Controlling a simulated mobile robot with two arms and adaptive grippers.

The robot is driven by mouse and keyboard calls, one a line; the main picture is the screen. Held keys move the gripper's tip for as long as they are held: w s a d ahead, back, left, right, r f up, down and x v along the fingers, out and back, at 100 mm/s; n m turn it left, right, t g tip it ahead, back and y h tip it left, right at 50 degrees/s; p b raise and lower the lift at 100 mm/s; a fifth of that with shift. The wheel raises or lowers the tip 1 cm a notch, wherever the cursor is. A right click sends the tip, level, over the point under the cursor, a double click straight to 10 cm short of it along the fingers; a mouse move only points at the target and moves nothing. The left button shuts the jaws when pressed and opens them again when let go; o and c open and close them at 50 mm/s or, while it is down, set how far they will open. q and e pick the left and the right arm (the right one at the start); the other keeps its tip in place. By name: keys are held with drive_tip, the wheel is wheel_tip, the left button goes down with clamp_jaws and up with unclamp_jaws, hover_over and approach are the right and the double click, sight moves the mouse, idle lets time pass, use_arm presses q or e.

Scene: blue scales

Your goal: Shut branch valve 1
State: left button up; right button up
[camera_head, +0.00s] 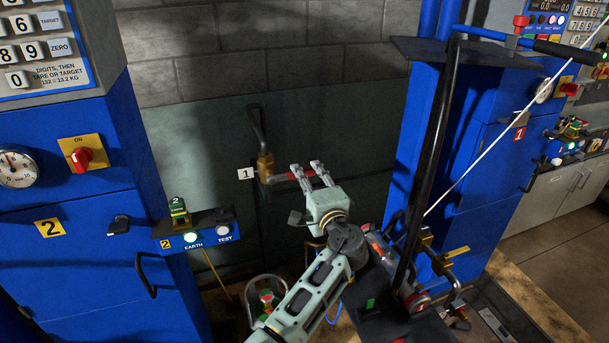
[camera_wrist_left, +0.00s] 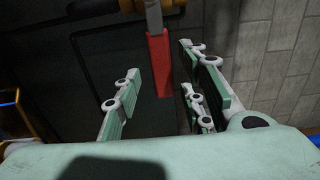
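Branch valve 1 has a brass body (camera_head: 265,167) on a pipe at the dark wall panel, beside a white label "1" (camera_head: 245,173). Its red-sleeved lever (camera_head: 289,175) points sideways to the right, roughly level. My left gripper (camera_head: 306,169) is at the lever's free end. Part of the brass body (camera_wrist_left: 131,6) shows at that view's top edge. My right gripper is not in view.
A blue cabinet (camera_head: 70,270) with a small earth/test shelf (camera_head: 192,238) stands at left. Another blue cabinet (camera_head: 487,165) stands at right, with a black upright pole (camera_head: 431,150) before it. A brass valve (camera_head: 441,262) sits low at right. The wall behind is close.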

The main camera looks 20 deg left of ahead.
use_arm(q)
drive_tip(key=v, duration=0.4)
drive_tip(key=shift+s+d, duration=0.2)
drive_tip(key=shift+s, duration=0.1)
drive_tip(key=s+f+m+g+h, duration=0.1)
drive_tip(key=s+f+g+h, duration=0.2)
drive_tip(key=f, duration=1.3)
drive_tip(key=s+f+g+h, duration=0.1)
drive_tip(key=s+f+h, duration=0.3)
drive_tip(key=f, duration=1.2)
drive_tip(key=s+f+n+g+h, duration=0.2)
drive_tip(key=s+f+g, duration=0.2)
drive_tip(key=s+f, duration=1.3)
drive_tip(key=s+a+f+n+g, duration=0.1)
drive_tip(key=s+f, duration=0.4)
drive_tip(key=s, duration=0.7)
drive_tip(key=s+a+f+n+g+h, duration=0.1)
drive_tip(key=s+f+n, duration=0.3)
drive_tip(key=s, duration=0.8)
drive_tip(key=s+a+f+n+g, duration=0.2)
drive_tip(key=s+f, duration=0.4)
drive_tip(key=s, duration=0.6)
drive_tip(key=shift+a+f+g+h, duration=0.35)
drive_tip(key=shift+a+g+h, duration=0.05)
drive_tip(key=shift+a+g, duration=0.3)
